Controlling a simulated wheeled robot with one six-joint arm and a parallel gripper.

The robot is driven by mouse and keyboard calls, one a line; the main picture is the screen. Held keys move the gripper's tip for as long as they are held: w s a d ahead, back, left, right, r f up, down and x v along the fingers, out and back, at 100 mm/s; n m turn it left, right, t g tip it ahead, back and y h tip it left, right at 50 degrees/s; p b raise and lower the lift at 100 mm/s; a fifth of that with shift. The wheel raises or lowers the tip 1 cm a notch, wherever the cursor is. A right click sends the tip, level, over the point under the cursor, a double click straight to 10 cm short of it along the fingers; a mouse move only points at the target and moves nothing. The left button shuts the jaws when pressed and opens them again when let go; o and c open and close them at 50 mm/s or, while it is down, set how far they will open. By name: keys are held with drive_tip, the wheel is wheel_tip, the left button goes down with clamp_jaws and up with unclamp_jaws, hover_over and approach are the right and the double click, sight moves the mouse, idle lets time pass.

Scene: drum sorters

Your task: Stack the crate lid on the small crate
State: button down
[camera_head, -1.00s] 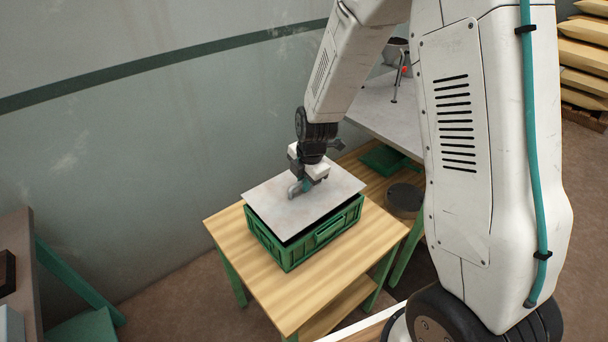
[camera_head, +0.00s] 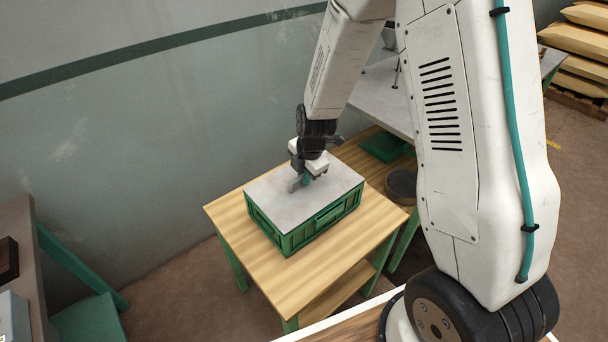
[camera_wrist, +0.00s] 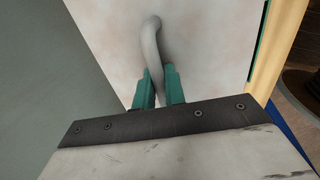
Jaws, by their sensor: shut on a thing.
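The crate lid (camera_head: 325,186) is a flat pale grey panel with a curved grey handle (camera_wrist: 151,45). In the head view it lies level over the green small crate (camera_head: 322,222), its edges close to the crate's rim. I see no clear gap between them on the near sides; the far sides are hidden. My gripper (camera_head: 302,182) is above the lid. In the wrist view its teal fingers (camera_wrist: 159,88) are shut on the lid's handle.
The crate stands on a wooden table (camera_head: 290,285) with green legs. A grey wall (camera_head: 140,150) runs behind it. To the right are a dark round object (camera_head: 401,186), a green item (camera_head: 385,147) and a grey-topped table (camera_head: 385,98). The table's front is bare.

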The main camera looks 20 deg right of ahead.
drive_tip(key=shift+f, duration=0.4)
idle(0.6)
drive_tip(key=c, duration=1.4)
unclamp_jaws()
drive_tip(key=shift+s, duration=0.1)
drive_tip(key=a+v, duration=0.1)
drive_tip(key=v, duration=0.7)
drive_tip(key=s+d+r+m, duration=0.1)
drive_tip(key=s+r+m, duration=0.6)
drive_tip(key=s, duration=0.2)
drive_tip(key=s+d+r+m, duration=0.1)
drive_tip(key=s+r+m, duration=0.6)
drive_tip(key=s, duration=0.2)
drive_tip(key=s+d+r+m+g, duration=0.1)
drive_tip(key=s+r+m, duration=0.6)
drive_tip(key=s, duration=0.3)
drive_tip(key=shift+s+d+r+m+h, duration=0.15)
drive_tip(key=shift+d+r+m+h, duration=0.2)
drive_tip(key=shift+r, duration=0.25)
